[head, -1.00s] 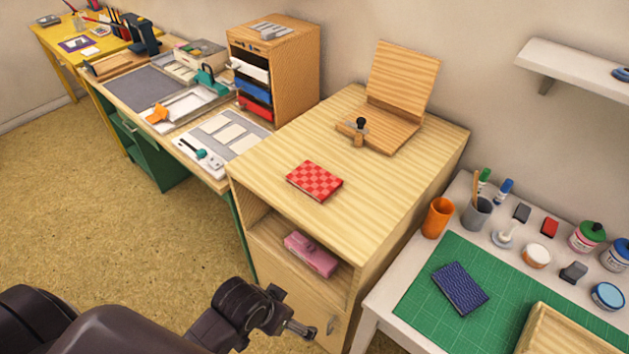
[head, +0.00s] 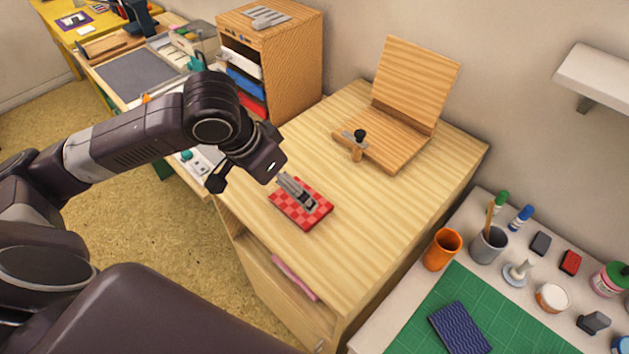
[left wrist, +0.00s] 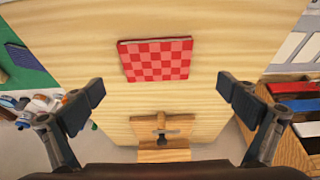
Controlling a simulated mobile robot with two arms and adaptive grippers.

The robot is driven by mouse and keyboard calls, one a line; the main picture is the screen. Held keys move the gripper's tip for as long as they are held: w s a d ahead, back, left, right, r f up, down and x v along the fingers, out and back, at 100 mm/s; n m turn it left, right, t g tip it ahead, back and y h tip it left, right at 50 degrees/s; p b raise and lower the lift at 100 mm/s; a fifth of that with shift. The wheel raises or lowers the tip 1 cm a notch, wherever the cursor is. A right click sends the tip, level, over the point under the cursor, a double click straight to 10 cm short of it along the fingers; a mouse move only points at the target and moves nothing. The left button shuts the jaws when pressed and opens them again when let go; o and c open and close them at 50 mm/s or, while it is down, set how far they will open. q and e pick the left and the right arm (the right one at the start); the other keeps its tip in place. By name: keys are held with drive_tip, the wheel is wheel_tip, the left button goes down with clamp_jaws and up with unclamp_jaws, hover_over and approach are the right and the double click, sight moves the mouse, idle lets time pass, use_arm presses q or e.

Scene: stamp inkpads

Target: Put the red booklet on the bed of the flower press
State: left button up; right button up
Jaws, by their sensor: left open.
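The red checkered booklet (head: 312,214) lies flat on the wooden cabinet top near its front left. It also shows whole in the left wrist view (left wrist: 156,60). The flower press is a wooden board set with a raised upright lid (head: 418,85), a flat bed (head: 388,140) and a dark-knobbed clamp (head: 357,143) at its front left edge. My left gripper (head: 298,192) is above the booklet and hides part of it in the head view. In the left wrist view its fingers (left wrist: 155,98) are wide apart with nothing between them. My right gripper is not seen.
A wooden drawer unit (head: 285,60) with colored trays stands left of the cabinet. A pink item (head: 295,277) is in the shelf below the top. A white table with a green mat (head: 500,315), cups and jars is at right. The cabinet top between booklet and press is clear.

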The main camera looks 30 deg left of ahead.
sight(297, 204)
use_arm(q)
drive_tip(key=shift+d+f, duration=0.2)
drive_tip(key=shift+f, duration=0.45)
drive_tip(key=shift+d+f, duration=0.15)
drive_tip(key=shift+f, duration=0.45)
drive_tip(key=x, duration=0.3)
drive_tip(key=shift+w+d+r, duration=0.1)
drive_tip(key=shift+w, duration=0.1)
drive_tip(key=shift+w+f+p, duration=0.2)
drive_tip(key=shift+f+p, duration=0.1)
drive_tip(key=shift+f, duration=0.25)
drive_tip(key=c, duration=1.2)
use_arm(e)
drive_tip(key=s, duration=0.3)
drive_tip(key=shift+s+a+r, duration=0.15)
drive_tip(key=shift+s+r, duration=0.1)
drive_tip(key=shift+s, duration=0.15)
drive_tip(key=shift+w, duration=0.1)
